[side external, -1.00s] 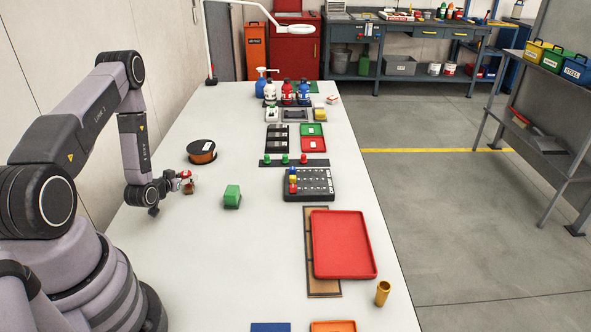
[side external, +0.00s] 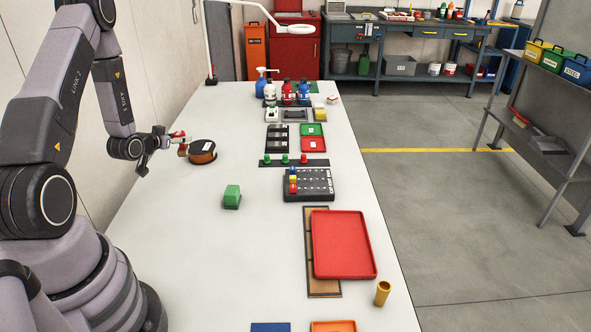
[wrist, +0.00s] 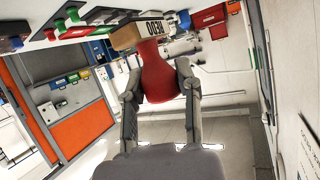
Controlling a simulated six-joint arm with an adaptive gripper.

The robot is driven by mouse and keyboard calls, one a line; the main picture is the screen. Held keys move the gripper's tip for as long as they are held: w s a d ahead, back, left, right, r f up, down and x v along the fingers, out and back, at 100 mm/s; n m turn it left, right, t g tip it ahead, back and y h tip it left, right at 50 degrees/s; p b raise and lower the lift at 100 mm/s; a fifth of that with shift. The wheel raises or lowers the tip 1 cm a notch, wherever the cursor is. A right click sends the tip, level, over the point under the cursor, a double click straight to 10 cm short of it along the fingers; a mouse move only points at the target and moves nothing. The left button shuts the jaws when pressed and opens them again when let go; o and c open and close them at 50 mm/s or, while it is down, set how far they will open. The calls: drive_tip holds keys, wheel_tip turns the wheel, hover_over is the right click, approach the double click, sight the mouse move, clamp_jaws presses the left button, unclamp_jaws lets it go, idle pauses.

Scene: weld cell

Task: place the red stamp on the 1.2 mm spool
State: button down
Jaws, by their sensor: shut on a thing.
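The red stamp (wrist: 162,76) has a red handle and a tan block with dark lettering. In the wrist view my gripper (wrist: 159,88) is shut on its handle, one finger on each side. The stamp (side external: 183,149) looks small in the side external view, its block below my gripper (side external: 178,137). The spool (side external: 203,156) lies flat on the table, with a black flange, orange-brown winding and a white label. The stamp is at the spool's left edge in the picture; I cannot tell whether they touch. I cannot make out the spool in the wrist view.
A green block (side external: 232,197) stands on the white table (side external: 190,265) in front of the spool. A dark rack (side external: 310,186) with coloured pieces and a red tray (side external: 343,244) are farther right. Bottles (side external: 287,93) stand at the back. The table's front left is clear.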

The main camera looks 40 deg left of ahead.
drive_tip(key=shift+m+h, duration=0.5)
drive_tip(key=r, duration=0.1)
drive_tip(key=a+r, duration=0.1)
drive_tip(key=r, duration=0.1)
drive_tip(key=w+a+r, duration=0.1)
drive_tip(key=shift+r, duration=0.2)
drive_tip(key=w+a, duration=0.1)
drive_tip(key=a, duration=0.1)
hover_over(201, 146)
drive_tip(key=s, duration=0.1)
drive_tip(key=f, duration=0.5)
drive_tip(key=d+f, duration=0.1)
drive_tip(key=f, duration=0.1)
drive_tip(key=shift+f, duration=0.3)
drive_tip(key=shift+w+a+f, duration=0.3)
drive_tip(key=shift+f, duration=0.1)
drive_tip(key=shift+w+a+f, duration=0.1)
drive_tip(key=shift+w+f, duration=0.05)
drive_tip(key=shift+f, duration=1.55)
drive_tip(key=shift+f, duration=0.1)
drive_tip(key=c, duration=0.8)
unclamp_jaws()
